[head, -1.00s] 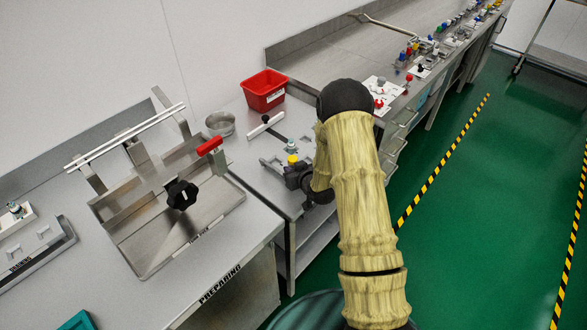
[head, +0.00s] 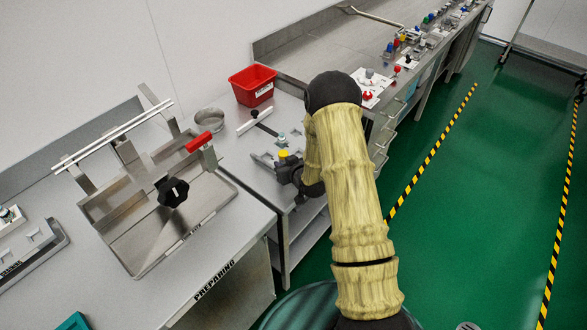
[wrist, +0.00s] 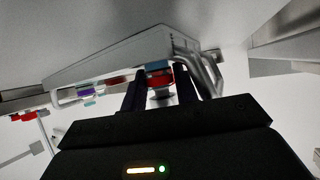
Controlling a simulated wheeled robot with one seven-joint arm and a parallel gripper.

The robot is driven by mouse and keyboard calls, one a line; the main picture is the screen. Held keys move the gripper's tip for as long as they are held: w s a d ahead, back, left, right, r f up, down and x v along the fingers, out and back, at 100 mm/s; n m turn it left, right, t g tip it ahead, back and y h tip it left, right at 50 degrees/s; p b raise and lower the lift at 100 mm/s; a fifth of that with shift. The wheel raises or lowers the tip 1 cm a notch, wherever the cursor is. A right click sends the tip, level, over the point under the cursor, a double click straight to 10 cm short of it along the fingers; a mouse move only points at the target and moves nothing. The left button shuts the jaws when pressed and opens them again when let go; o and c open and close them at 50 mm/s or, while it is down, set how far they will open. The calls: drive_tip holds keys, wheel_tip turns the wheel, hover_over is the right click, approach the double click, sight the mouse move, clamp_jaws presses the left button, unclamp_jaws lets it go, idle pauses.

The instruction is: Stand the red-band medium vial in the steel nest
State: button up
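In the wrist view, a small piece with a red band (wrist: 159,78) and a blue-teal part above it lies between the two dark fingers of my gripper (wrist: 158,86). The fingers flank it closely; whether they press on it is unclear. In the head view, my gripper (head: 275,163) is low over the far bench, beside a yellow-capped piece (head: 283,153) and a small pale, teal-topped piece (head: 281,138). The band is too small to make out there. I cannot pick out the steel nest with certainty.
A red bin (head: 253,87), a steel bowl (head: 209,120) and a white-handled tool (head: 254,121) stand behind and left of my gripper. A steel tray fixture with a black knob (head: 173,192) fills the nearer bench. In the wrist view, a grey rack-like body (wrist: 110,62) is close to the fingers.

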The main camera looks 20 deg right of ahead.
drive_tip(key=b+v, duration=0.1)
drive_tip(key=v, duration=1.1)
drive_tip(key=shift+b, duration=0.4)
drive_tip(key=shift+r, duration=0.1)
drive_tip(key=s+a+r+m+g+h, duration=0.1)
drive_tip(key=s+r+g, duration=0.3)
drive_tip(key=s, duration=0.5)
drive_tip(key=s+a+r+m+g+h, duration=0.1)
drive_tip(key=s+r+g, duration=0.4)
drive_tip(key=s, duration=0.5)
wheel_tip(320, 180, up, 2)
drive_tip(key=shift+r+m+h, duration=0.25)
drive_tip(key=shift+m+h, duration=0.05)
drive_tip(key=shift+h, duration=0.1)
drive_tip(key=shift+a, duration=0.1)
